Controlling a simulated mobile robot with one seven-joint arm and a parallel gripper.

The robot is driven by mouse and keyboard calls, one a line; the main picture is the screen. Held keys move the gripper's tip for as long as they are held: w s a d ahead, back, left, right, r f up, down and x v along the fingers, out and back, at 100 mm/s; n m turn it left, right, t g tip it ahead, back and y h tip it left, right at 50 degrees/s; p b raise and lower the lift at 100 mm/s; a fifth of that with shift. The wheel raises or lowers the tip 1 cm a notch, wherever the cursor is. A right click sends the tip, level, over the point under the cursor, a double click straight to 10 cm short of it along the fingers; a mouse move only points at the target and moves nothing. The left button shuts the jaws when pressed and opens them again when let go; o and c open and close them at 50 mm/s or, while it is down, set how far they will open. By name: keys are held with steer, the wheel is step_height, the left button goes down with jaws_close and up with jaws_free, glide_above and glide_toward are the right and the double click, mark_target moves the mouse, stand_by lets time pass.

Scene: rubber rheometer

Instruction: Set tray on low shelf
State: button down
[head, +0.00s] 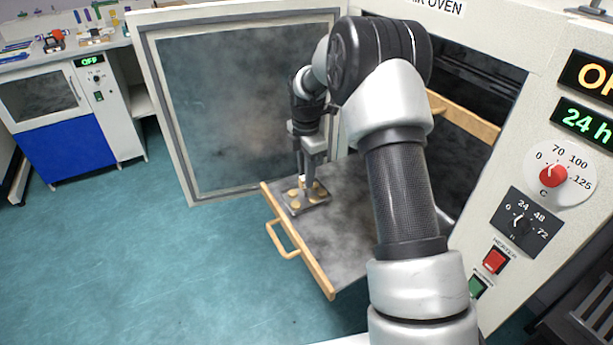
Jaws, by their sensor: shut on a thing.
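A small grey metal tray (293,208) holds several round tan pieces. It is at the left part of the pulled-out low shelf (345,235), near the shelf's wooden front edge. My gripper (308,188) points down at the tray and is shut on it. Whether the tray rests on the shelf or hangs just above it I cannot tell. The shelf is a grey, stained plate with a wooden front and handle (283,240). My arm hides its right part and much of the oven opening.
The oven door (240,100) stands open at the left, close behind my gripper. An upper shelf with a wooden front (470,122) sits inside the oven. The control panel (545,190) is at the right. A cluttered bench (60,62) stands far left; the blue floor between is clear.

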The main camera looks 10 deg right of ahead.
steer(key=shift+r, duration=0.1)
steer(key=c, duration=1.6)
jaws_free()
